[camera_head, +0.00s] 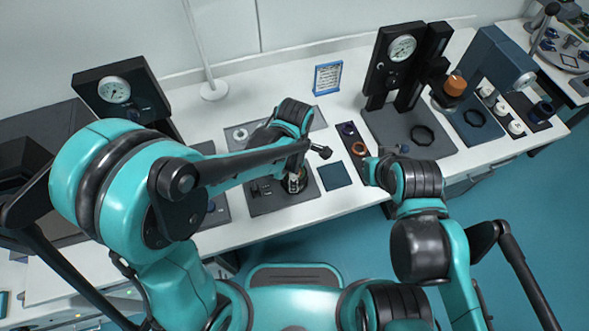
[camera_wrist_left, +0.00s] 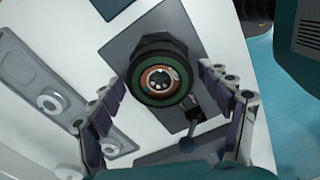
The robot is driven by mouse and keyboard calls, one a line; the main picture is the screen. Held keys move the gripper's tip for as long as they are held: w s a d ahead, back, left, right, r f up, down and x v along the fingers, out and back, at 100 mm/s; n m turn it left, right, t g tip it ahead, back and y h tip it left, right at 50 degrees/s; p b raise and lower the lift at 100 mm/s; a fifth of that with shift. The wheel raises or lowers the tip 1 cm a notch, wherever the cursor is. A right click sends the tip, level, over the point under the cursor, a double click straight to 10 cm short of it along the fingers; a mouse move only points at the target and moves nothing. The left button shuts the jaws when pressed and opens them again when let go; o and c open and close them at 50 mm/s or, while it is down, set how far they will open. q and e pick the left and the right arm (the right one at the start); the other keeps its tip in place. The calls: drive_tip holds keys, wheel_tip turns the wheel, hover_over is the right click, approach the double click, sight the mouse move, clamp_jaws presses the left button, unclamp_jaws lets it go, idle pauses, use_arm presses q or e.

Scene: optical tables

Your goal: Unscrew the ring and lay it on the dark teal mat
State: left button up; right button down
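In the left wrist view a dark round holder stands on a grey plate (camera_wrist_left: 125,45). A dark green ring (camera_wrist_left: 138,92) sits at its top, around a reddish and pale centre. My left gripper (camera_wrist_left: 161,80) is open, with one finger on each side of the holder and gaps to it. In the head view my left arm hides most of this gripper, and the holder (camera_head: 295,182) shows only partly. The dark teal mat (camera_head: 335,176) lies bare just right of that plate. My right gripper (camera_head: 373,168) is right of the mat; its fingers are not clear.
A narrow dark tray (camera_head: 358,165) with an orange ring (camera_head: 358,148) and a dark ring lies right of the mat. A black gauge stand (camera_head: 385,75) is behind it. In the wrist view a lever with a ball knob (camera_wrist_left: 187,145) is near the holder.

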use_arm(q)
drive_tip(key=c, duration=0.7)
drive_tip(key=n, duration=0.5)
drive_tip(key=shift+b, duration=0.35)
drive_tip(key=n, duration=0.6)
drive_tip(key=shift+n, duration=0.3)
drive_tip(key=o, duration=1.2)
drive_tip(key=shift+c, duration=0.7)
